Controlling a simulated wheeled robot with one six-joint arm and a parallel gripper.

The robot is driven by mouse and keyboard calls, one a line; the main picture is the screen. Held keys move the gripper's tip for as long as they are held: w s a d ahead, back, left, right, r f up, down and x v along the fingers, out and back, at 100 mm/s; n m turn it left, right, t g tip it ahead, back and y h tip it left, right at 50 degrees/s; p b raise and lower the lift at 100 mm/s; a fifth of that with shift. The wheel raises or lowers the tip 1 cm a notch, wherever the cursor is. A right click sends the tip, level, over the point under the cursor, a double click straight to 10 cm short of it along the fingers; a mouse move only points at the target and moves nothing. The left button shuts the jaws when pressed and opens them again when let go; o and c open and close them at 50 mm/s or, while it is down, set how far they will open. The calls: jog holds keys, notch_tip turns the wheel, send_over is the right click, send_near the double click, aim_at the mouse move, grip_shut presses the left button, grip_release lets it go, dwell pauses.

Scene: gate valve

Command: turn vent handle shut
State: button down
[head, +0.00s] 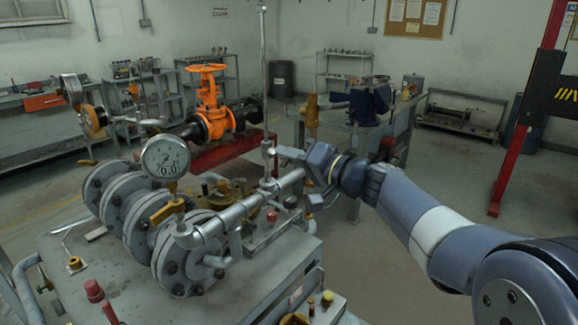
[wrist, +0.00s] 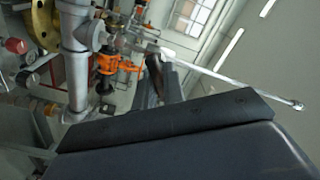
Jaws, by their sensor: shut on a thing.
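The tall thin vent pipe (head: 263,80) rises from a small valve fitting (head: 267,152) on the silver pipework. In the wrist view the vent pipe (wrist: 235,82) runs slantwise to the right. My gripper (head: 279,152) reaches in from the right, with its fingertips at the fitting. It is shut on the vent handle there, and the fingers hide most of the handle. In the wrist view my gripper (wrist: 156,72) shows its narrow fingers end-on, close to the fitting. The handle's exact angle cannot be told.
A round pressure gauge (head: 166,160) and large grey flanges (head: 180,262) stand left of the fitting. An orange gate valve (head: 208,100) is behind them. A blue vise (head: 370,102) stands behind my arm. Open floor (head: 430,185) lies to the right.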

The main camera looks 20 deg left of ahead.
jog(key=m+b, duration=0.1)
jog(key=m, duration=0.2)
jog(key=shift+f+m, duration=0.15)
jog(key=shift+m, duration=1.95)
jog(key=c, duration=1.5)
grip_release()
jog(key=shift+d, duration=0.15)
jog(key=b+v, duration=0.2)
jog(key=v, duration=0.8)
jog(key=shift+d, duration=0.25)
